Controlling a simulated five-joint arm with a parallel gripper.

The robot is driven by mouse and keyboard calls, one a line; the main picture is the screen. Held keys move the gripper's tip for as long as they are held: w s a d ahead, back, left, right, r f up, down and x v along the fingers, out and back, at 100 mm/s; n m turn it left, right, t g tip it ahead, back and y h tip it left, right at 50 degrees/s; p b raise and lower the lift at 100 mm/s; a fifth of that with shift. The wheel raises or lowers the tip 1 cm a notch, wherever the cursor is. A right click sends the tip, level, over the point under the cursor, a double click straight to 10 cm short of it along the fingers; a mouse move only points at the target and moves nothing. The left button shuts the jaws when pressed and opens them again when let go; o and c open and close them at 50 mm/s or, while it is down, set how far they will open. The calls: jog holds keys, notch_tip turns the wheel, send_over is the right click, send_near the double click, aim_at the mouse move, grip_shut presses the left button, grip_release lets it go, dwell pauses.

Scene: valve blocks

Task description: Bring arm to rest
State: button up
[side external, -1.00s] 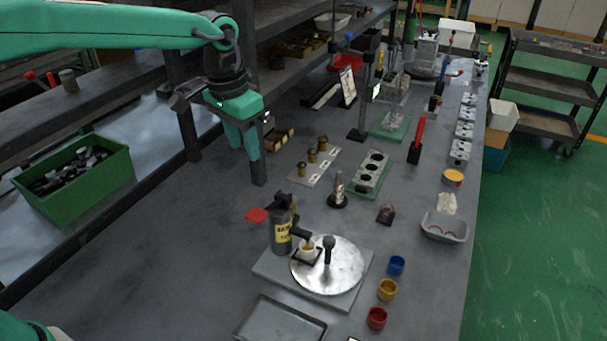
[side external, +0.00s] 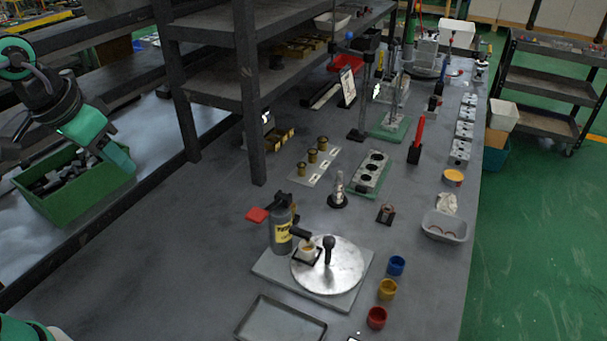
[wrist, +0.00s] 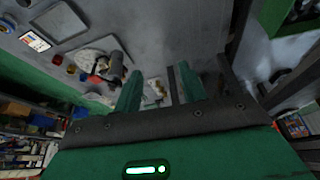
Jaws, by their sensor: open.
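My gripper (side external: 120,158) is at the far left of the side view, in front of and above the right part of a green bin. Its green fingers point down and to the right. In the wrist view its two fingers (wrist: 160,84) stand apart with nothing between them. The gripper is open and empty. It is well away from the workbench fixtures.
The green bin (side external: 48,205) holds dark metal parts. A dark shelf rack (side external: 205,90) stands between the arm and the bench objects.

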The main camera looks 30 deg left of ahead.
jog(key=s+a+f+n+t, duration=0.1)
jog(key=s+a+f, duration=0.1)
jog(key=s, duration=0.4)
jog(key=shift+s+a+f, duration=0.3)
jog(key=shift+f, duration=0.3)
jog(key=shift+o, duration=0.2)
jog(key=shift+w+r, duration=0.1)
